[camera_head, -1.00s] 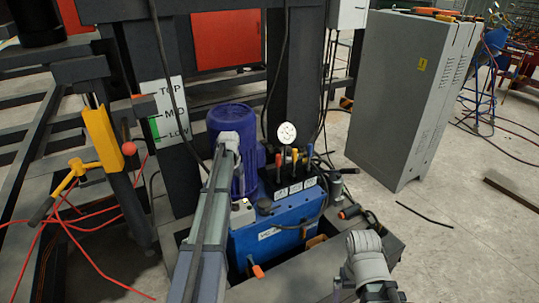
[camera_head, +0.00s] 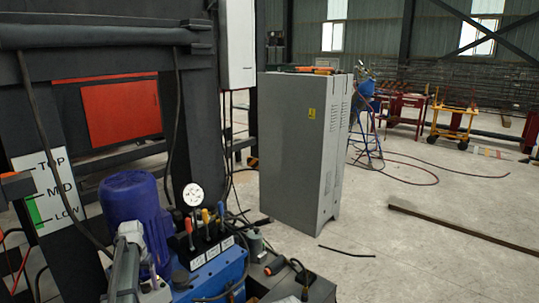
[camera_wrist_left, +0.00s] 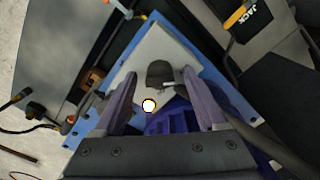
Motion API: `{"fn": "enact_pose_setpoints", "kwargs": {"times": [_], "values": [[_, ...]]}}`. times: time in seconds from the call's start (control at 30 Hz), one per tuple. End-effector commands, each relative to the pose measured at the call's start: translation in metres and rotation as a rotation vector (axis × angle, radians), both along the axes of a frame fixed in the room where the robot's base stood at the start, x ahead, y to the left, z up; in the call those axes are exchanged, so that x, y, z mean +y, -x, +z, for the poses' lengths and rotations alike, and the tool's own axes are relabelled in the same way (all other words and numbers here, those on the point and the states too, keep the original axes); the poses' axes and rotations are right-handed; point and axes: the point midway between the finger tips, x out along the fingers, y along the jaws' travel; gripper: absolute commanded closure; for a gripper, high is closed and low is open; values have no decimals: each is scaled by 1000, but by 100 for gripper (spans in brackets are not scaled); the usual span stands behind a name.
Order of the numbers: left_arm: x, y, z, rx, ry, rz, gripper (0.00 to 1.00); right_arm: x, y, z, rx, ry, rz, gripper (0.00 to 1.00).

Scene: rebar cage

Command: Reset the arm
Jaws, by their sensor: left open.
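My left arm (camera_head: 126,268) comes in at the lower left of the head view, in front of the purple-blue motor (camera_head: 139,208). In the left wrist view my left gripper (camera_wrist_left: 156,84) has its two fingers apart with nothing between them in their grip. It is over the blue hydraulic unit (camera_wrist_left: 206,62), which also shows in the head view (camera_head: 222,274). I cannot tell how high above it the fingers are. My right gripper is not in view.
A dark press frame (camera_head: 105,82) with a TOP/MID/LOW label (camera_head: 48,190) stands at the left. A round gauge (camera_head: 193,194) and coloured levers sit on the hydraulic unit. A grey cabinet (camera_head: 296,150) stands behind. The floor at the right is mostly clear, with a bar (camera_head: 460,229).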

Motion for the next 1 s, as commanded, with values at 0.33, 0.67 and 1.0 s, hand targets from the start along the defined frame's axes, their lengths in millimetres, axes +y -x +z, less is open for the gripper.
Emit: {"fn": "enact_pose_setpoints", "kwargs": {"times": [0.33, 0.67, 1.0], "values": [[0, 0, 8, 0, 0, 0, 26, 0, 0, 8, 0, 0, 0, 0], [0, 0, 49, 0, 0, 0, 26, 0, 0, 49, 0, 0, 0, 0], [0, 0, 81, 0, 0, 1, 26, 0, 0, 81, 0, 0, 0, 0]]}}
